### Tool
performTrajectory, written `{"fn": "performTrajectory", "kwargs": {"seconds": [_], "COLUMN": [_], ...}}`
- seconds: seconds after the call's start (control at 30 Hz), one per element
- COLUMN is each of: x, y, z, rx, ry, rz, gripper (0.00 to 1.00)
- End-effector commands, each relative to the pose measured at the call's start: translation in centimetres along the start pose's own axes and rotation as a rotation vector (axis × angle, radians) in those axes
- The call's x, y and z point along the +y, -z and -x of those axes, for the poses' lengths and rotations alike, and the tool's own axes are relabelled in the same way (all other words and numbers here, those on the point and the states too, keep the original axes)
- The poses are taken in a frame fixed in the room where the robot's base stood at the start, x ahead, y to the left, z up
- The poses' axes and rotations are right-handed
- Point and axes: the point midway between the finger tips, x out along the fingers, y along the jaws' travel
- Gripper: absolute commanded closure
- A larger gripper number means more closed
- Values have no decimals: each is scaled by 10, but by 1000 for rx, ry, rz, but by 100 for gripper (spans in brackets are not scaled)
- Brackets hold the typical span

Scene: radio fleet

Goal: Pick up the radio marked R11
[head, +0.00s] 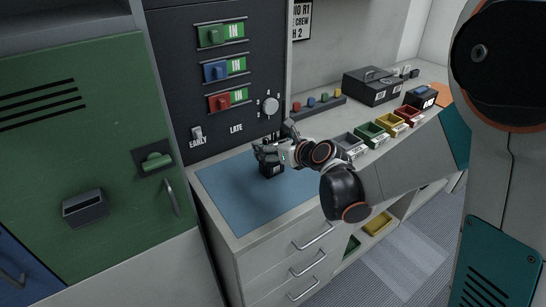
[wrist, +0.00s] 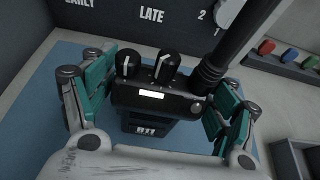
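The black radio (wrist: 150,103) is upright in the wrist view. It has two knobs on top, a small lit display, a thick antenna at the right and the marking R11 on its front. In the head view the radio (head: 271,170) is a small dark block at the blue mat, partly hidden by my gripper (head: 270,152). In the wrist view the teal finger pads of my gripper (wrist: 162,100) lie against the radio's left and right sides, with no clear gap. I cannot tell whether the radio's base touches the mat.
The blue mat (head: 225,190) covers the near counter below a dark panel (head: 170,60) with switches and a dial. Grey, green, yellow and red bins (head: 372,133) stand along the counter to the right. A black case (head: 372,87) stands behind them. The mat around the radio is clear.

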Motion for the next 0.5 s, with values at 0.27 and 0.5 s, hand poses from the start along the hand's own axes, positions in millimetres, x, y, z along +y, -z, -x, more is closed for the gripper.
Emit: {"fn": "performTrajectory", "kwargs": {"seconds": [0.27,0.5], "x": [0,0], "y": [0,-2], "z": [0,1], "rx": [0,0], "ry": [0,1], "rz": [0,0], "gripper": [77,77]}}
